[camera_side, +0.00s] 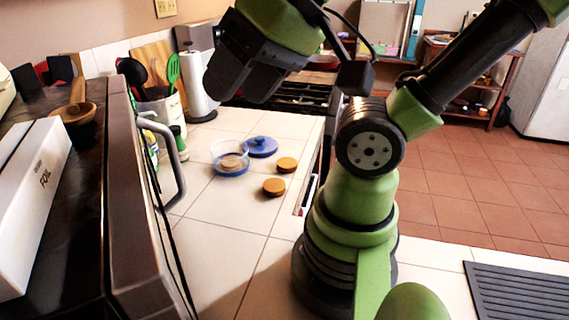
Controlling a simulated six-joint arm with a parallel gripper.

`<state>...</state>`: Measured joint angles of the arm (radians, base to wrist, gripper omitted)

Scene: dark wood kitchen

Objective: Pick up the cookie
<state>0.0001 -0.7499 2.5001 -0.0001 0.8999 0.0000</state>
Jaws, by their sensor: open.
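Two round brown cookies lie apart on the white tiled counter: one cookie (287,164) farther back and another cookie (274,187) nearer. A clear round container (230,158) with a blue base stands to their left, and a brownish round thing, apparently a cookie, shows inside it. A blue lid (261,146) with a knob lies on the counter behind and right of the container. My gripper (232,88) is raised above the counter, high over the container in the picture, and is open. I see nothing held in it; its fingertips are dark and partly overlap in this view.
A paper towel roll (199,88) and a crock of utensils (160,106) stand at the back left. A dark appliance with a handle (173,160) borders the counter's left side. The stove (290,95) is behind. The front tiles are clear.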

